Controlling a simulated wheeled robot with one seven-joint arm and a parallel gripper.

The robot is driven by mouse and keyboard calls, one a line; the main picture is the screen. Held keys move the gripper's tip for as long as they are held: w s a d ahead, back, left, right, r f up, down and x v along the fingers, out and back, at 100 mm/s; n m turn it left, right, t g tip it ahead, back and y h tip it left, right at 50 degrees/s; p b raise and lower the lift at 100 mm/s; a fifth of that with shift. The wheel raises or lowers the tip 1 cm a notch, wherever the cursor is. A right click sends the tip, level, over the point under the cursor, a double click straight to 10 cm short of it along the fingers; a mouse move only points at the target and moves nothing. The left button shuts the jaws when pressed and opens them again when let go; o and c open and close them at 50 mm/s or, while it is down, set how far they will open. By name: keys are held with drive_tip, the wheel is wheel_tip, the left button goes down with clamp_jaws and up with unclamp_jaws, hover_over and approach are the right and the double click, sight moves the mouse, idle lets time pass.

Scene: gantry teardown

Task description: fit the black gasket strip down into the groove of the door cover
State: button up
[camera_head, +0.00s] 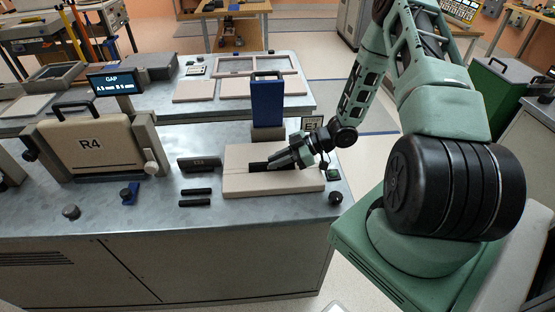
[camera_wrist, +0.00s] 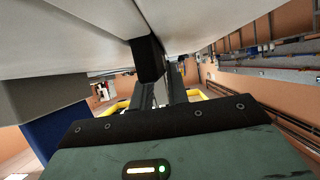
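The beige door cover (camera_head: 290,185) lies flat on the grey bench, with a thin groove line along its top. My gripper (camera_head: 273,163) is low over the middle of the cover, coming from the right. A short black gasket strip (camera_head: 257,167) is at its fingertips, at or just over the groove. In the wrist view, my gripper (camera_wrist: 160,88) has its fingers close together around the black strip (camera_wrist: 148,58), against the pale cover surface (camera_wrist: 90,35). Whether the strip is seated in the groove is hidden.
Two more black strips (camera_head: 196,192) (camera_head: 195,203) lie left of the cover, near a dark labelled block (camera_head: 199,164). A blue upright block (camera_head: 267,104) stands just behind the cover. A beige R4 panel (camera_head: 90,147) stands at left. The front-middle bench is clear.

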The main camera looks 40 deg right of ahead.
drive_tip(key=o, duration=0.3)
drive_tip(key=b+v, duration=0.2)
drive_tip(key=v, duration=1.5)
drive_tip(key=shift+s+d+r, duration=0.1)
drive_tip(key=shift+s+d, duration=0.05)
